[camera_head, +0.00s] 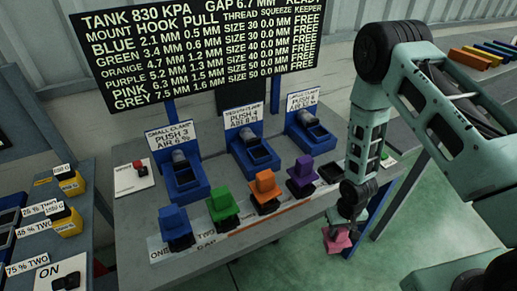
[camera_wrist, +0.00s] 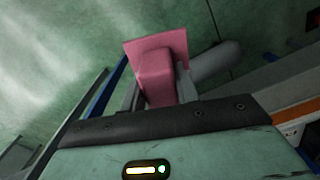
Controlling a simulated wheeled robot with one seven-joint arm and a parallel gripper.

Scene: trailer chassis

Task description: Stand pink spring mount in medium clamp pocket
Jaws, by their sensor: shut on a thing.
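The pink spring mount (camera_head: 337,240) is in my gripper (camera_head: 345,226), off the front right edge of the bench in the head view. In the wrist view the pink mount (camera_wrist: 157,75) sits between the two fingers (camera_wrist: 158,92), its flat square plate facing away from the palm. My gripper is shut on it. The medium clamp (camera_head: 252,148) is the middle of three blue clamps at the back of the bench, under a "MEDIUM CLAMP, PUSH 4, AIR 6 %" sign (camera_head: 243,116). Its dark pocket (camera_head: 262,154) looks empty.
Blue (camera_head: 174,222), green (camera_head: 222,201), orange (camera_head: 264,187) and purple (camera_head: 302,173) mounts stand along the bench front. The small clamp (camera_head: 184,176) is left and another blue clamp (camera_head: 311,137) right. A status board (camera_head: 200,50) hangs behind. Green floor (camera_head: 400,220) lies open at right.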

